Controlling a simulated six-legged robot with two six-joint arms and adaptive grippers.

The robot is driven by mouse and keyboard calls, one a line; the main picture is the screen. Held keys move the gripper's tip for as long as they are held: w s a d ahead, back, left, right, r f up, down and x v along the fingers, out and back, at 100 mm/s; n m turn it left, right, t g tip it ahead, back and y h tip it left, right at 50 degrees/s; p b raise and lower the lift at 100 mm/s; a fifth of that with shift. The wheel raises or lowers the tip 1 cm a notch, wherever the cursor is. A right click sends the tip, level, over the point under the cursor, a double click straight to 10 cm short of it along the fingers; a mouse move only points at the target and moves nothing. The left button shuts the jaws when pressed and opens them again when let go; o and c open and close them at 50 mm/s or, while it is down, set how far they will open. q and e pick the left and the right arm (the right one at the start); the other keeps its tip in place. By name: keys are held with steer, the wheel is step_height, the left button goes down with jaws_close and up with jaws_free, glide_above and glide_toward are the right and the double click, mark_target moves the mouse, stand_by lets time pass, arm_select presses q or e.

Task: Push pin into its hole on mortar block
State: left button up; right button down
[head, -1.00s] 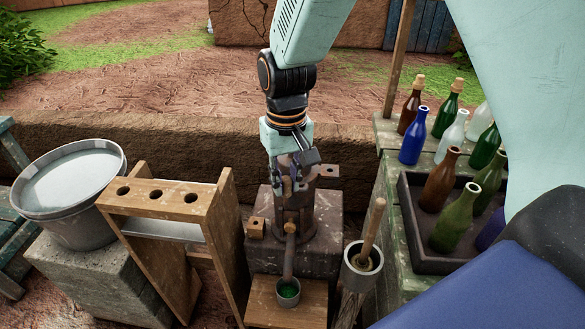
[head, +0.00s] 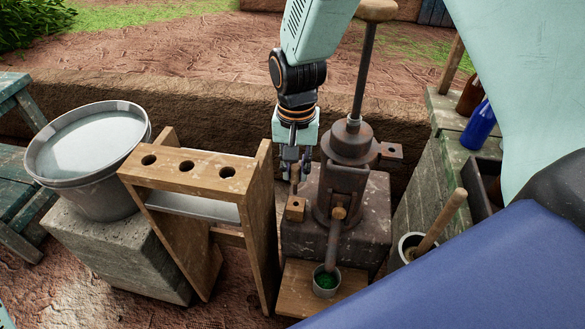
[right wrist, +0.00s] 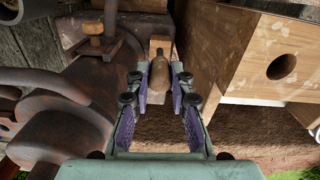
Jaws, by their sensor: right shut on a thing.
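My right gripper (head: 294,170) is shut on a small brown wooden pin (right wrist: 160,75) and points down beside the dark iron body (head: 347,175). In the right wrist view the pin stands between the purple finger pads. A small wooden block (head: 295,208) sits on the near left of the stone mortar block (head: 350,245). The pin is over this wooden block, which also shows in the right wrist view (right wrist: 160,46). I cannot tell whether the pin's tip touches it or is in a hole, as the tip is hidden. My left gripper is not in view.
A wooden stand with three holes (head: 188,170) is close on the left, with a metal basin (head: 88,150) beyond. The iron body has a tall rod with a knob (head: 376,10). A cup of green liquid (head: 325,283) stands in front. A pestle (head: 440,220) leans at right.

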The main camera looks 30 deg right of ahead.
mark_target(297, 178)
steer(key=shift+w+d+f+m, duration=0.15)
steer(key=shift+w+d+m, duration=0.25)
steer(key=shift+m, duration=0.2)
steer(key=w+f+m, duration=0.2)
steer(key=shift+d+f+m, duration=0.3)
steer(key=shift+d+f, duration=0.05)
steer(key=shift+d, duration=0.05)
steer(key=shift+s+f+b, duration=0.3)
steer(key=shift+f+b, duration=0.1)
steer(key=shift+f, duration=0.45)
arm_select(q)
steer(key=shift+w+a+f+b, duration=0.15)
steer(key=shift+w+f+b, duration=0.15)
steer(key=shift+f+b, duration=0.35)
arm_select(e)
steer(key=shift+w+f, duration=0.15)
steer(key=shift+f, duration=0.8)
